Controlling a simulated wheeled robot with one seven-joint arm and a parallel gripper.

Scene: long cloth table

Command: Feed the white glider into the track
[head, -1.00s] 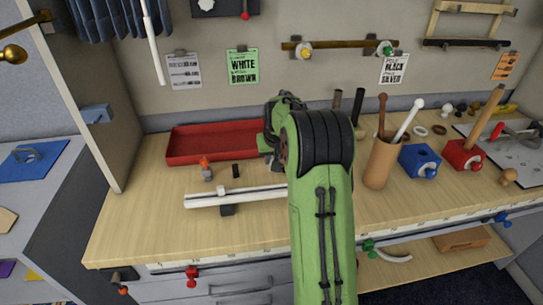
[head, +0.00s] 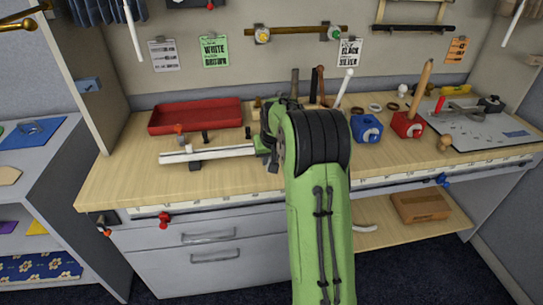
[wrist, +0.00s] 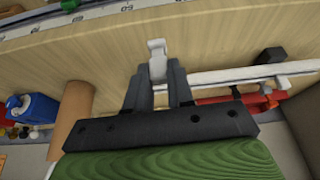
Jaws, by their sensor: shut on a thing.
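The white glider (wrist: 157,58) is a small pale piece held between the fingertips of my gripper (wrist: 158,84) in the wrist view. In the head view my gripper (head: 268,150) is partly hidden by my green arm, and the glider cannot be made out there. The track (head: 220,152) is a long white rail raised on a dark support above the table. In the wrist view the track (wrist: 240,74) runs off to the right, its near end close beside my right finger. I cannot tell whether the glider touches it.
A red tray (head: 195,116) lies behind the track. A small orange-topped piece (head: 179,130) and a dark peg (head: 205,135) stand between them. The table front before the track is clear.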

